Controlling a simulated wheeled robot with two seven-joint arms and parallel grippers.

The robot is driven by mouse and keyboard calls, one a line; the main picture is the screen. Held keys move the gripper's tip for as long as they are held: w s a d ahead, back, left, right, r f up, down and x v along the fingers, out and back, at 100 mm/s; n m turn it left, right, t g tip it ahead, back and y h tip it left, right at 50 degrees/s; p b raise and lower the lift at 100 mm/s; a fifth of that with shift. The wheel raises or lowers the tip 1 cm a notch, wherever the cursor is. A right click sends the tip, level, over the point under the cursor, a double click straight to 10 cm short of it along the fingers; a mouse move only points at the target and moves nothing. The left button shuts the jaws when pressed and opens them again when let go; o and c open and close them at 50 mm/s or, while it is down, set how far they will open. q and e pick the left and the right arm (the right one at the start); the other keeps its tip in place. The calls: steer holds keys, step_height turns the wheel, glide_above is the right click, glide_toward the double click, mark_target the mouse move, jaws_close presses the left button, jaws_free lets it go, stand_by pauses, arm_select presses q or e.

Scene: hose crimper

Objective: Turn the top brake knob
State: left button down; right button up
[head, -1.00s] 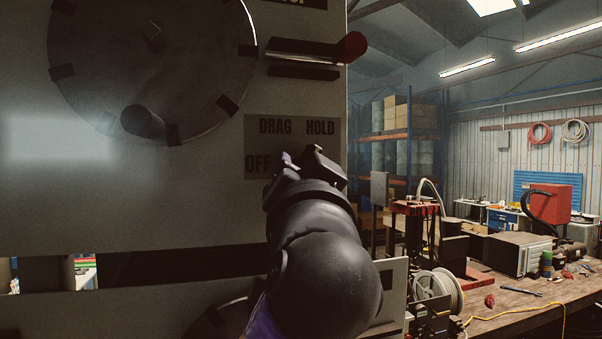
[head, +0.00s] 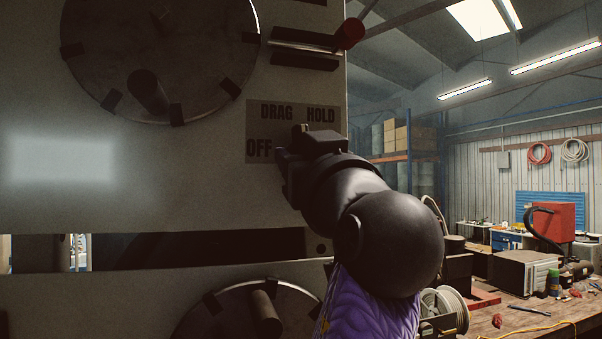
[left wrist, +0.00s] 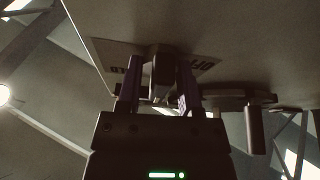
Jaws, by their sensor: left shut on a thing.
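The top brake knob (left wrist: 162,72) is a small dark block on the upper panel, beside a grey label plate (head: 265,117) reading DRAG, HOLD and OFF. My left gripper (head: 291,150) is at the lower right of this plate. In the left wrist view my left gripper (left wrist: 160,88) has one finger on each side of the knob and is shut on it. In the head view the gripper hides most or all of the knob, so its pointing direction cannot be told there. My right gripper is not in view.
A large disc with a handle (head: 160,60) is at the panel's upper left. A red-tipped lever (head: 350,34) sticks out above the label. A second disc (head: 235,318) is on the lower panel. A cluttered workbench (head: 525,318) stands at the right.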

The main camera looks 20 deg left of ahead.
arm_select(q)
steer(key=n+g+y, duration=0.1)
steer(key=n, duration=0.2)
steer(key=shift+d+n, duration=0.1)
steer(key=shift+n, duration=0.2)
steer(key=shift+r+n+g+y, duration=0.1)
steer(key=shift+n+g+y, duration=0.5)
steer(key=shift+n, duration=0.9)
steer(key=c, duration=0.6)
jaws_free()
steer(key=shift+s, duration=0.15)
steer(key=shift+d, duration=0.1)
steer(key=b+v, duration=0.4)
steer(key=v, duration=0.6)
steer(key=shift+r, duration=0.1)
